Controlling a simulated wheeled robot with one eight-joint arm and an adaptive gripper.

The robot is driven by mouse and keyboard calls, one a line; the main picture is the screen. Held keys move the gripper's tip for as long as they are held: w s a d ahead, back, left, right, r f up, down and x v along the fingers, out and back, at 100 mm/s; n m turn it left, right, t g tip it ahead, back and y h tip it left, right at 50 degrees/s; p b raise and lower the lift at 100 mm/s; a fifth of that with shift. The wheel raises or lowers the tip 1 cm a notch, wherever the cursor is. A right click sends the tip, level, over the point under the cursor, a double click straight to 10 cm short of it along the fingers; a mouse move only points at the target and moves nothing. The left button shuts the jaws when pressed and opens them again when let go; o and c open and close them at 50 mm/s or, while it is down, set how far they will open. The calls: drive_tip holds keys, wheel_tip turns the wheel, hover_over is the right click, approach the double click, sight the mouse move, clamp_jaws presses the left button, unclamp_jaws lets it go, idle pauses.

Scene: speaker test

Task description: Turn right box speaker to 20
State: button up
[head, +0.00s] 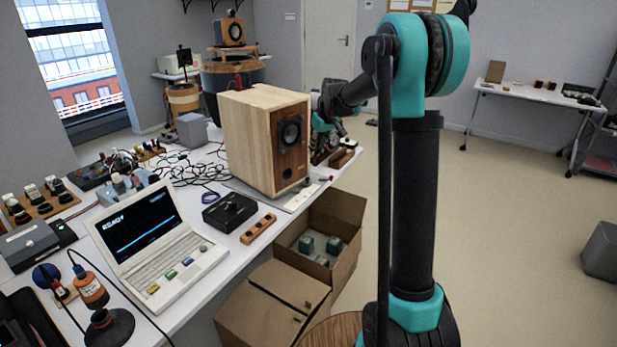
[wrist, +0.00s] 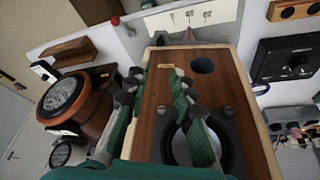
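A light-wood box speaker (head: 247,135) stands upright on the long white table, on a flat pale plate, its dark round driver facing right. In the wrist view its brown front panel (wrist: 154,110) fills the middle, with a round port, a small label and a large driver partly covered by my fingers. My gripper (head: 319,121) is beside the speaker's front at its far right, partly hidden in the head view. In the wrist view my gripper (wrist: 160,86) has its teal fingers apart over the panel, with nothing between them. I cannot tell whether they touch it.
A laptop (head: 158,245), a black box (head: 229,211) and cables crowd the table. An open cardboard box (head: 340,208) stands below its right edge. Another wooden speaker (head: 229,32) stands at the back. In the wrist view a round wooden speaker (wrist: 77,100) lies left. Floor at right is largely clear.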

sight(308, 178)
drive_tip(key=x, duration=1.7)
drive_tip(key=shift+f, duration=0.2)
clamp_jaws()
drive_tip(key=shift+s, duration=0.1)
